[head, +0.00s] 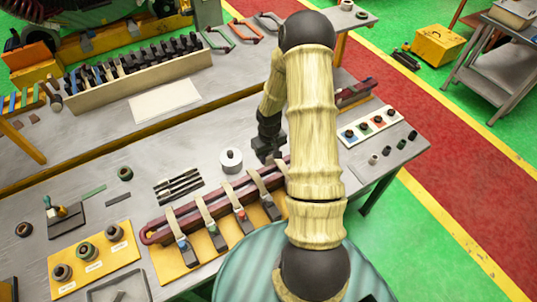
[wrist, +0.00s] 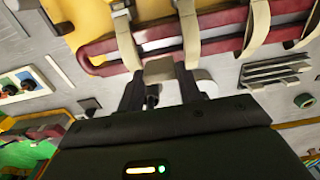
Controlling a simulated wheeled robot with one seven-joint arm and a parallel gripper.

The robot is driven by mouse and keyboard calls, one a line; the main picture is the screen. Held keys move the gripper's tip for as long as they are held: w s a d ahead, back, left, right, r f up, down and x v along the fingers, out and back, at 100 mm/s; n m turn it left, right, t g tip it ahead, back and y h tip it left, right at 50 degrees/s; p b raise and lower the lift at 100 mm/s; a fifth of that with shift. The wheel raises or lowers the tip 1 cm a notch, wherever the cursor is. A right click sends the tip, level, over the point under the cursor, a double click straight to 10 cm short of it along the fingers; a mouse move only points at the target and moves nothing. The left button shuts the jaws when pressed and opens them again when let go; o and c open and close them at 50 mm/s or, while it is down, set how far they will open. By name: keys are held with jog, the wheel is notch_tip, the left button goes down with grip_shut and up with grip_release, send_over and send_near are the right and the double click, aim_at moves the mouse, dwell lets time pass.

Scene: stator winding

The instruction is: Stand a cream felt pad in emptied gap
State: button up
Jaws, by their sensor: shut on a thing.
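In the wrist view a small beige block (wrist: 158,70), which looks like the cream felt pad, sits between my gripper's fingers (wrist: 160,88). My gripper (head: 268,150) is shut on it, close to the dark red coil (head: 165,231). The coil also shows in the wrist view (wrist: 215,28), just beyond the pad, with tan straps (wrist: 190,30) across it. I cannot tell whether the pad touches the coil. My arm hides the coil's middle in the head view, and I cannot make out the emptied gap. In the head view the pad is not distinguishable.
A white roll (head: 231,160) stands just left of my gripper. Several dark strips (head: 178,184) lie farther left. A white panel with coloured parts (head: 369,129) lies at the right end of the table. A long rack (head: 135,82) stands behind.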

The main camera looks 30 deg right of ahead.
aim_at(270, 164)
jog(key=shift+w+f+b, duration=0.15)
jog(key=shift+f+b, duration=1.8)
jog(key=shift+f, duration=0.6)
jog(key=shift+s+f+b, duration=0.2)
jog(key=shift+f+b, duration=0.25)
jog(key=shift+f, duration=0.1)
jog(key=shift+w+a+f+b, duration=0.1)
jog(key=shift+w+f+b, duration=0.05)
jog(key=shift+f+b, duration=0.45)
jog(key=shift+f, duration=0.25)
jog(key=o, duration=1)
